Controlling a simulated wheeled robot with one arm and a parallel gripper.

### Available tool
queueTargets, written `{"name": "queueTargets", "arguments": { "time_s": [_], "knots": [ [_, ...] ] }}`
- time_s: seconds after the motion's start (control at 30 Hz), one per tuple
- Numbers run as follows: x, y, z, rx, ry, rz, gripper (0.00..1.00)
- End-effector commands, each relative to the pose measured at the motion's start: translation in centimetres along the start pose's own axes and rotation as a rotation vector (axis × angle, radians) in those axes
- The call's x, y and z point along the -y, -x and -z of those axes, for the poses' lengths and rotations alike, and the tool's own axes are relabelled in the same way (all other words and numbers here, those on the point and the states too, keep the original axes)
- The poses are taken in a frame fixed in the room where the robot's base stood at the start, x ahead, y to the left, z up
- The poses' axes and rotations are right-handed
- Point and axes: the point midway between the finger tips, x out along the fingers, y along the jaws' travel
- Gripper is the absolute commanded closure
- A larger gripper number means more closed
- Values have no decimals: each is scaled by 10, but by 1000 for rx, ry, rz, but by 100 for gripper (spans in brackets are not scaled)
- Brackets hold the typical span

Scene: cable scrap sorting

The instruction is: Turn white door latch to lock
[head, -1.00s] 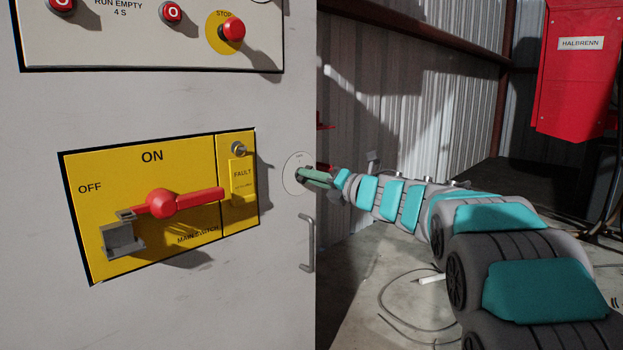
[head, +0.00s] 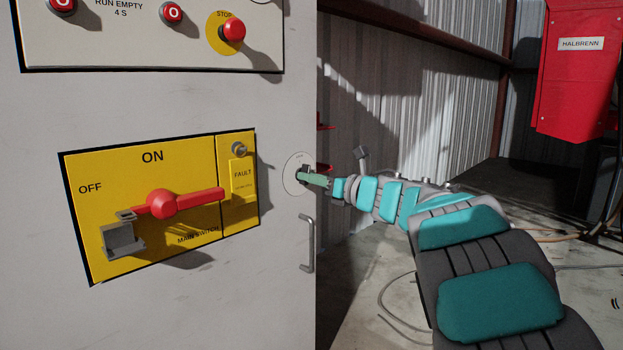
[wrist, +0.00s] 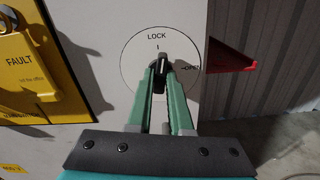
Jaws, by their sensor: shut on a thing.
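The white round latch plate (wrist: 135,78) is on the cabinet's front face, with LOCK printed at its top and OPEN at its right. Its dark knob (wrist: 160,63) stands about upright in the wrist view, its upper end toward the LOCK mark. My gripper (wrist: 160,78) is shut on the knob, with a green finger on each side. In the head view the plate (head: 289,178) is near the cabinet's right edge, and my gripper (head: 306,177) reaches it from the right. The fingers hide the knob's lower part.
A grey door handle (head: 309,243) is just below the latch. A yellow main switch panel (head: 95,215) with a red lever (head: 190,202) is to the left. A red part (wrist: 230,60) juts out beyond the cabinet edge. A red box (head: 578,75) hangs at right.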

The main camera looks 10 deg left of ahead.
Motion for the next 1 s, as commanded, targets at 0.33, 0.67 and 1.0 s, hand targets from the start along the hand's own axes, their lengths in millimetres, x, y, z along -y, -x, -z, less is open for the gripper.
{"name": "queueTargets", "arguments": {
  "time_s": [0.33,0.67,1.0],
  "knots": [
    [1,0,2,-5,54,2,100],
    [0,0,2,-2,251,-2,100],
    [0,0,1,-1,248,-1,54]
  ]
}}
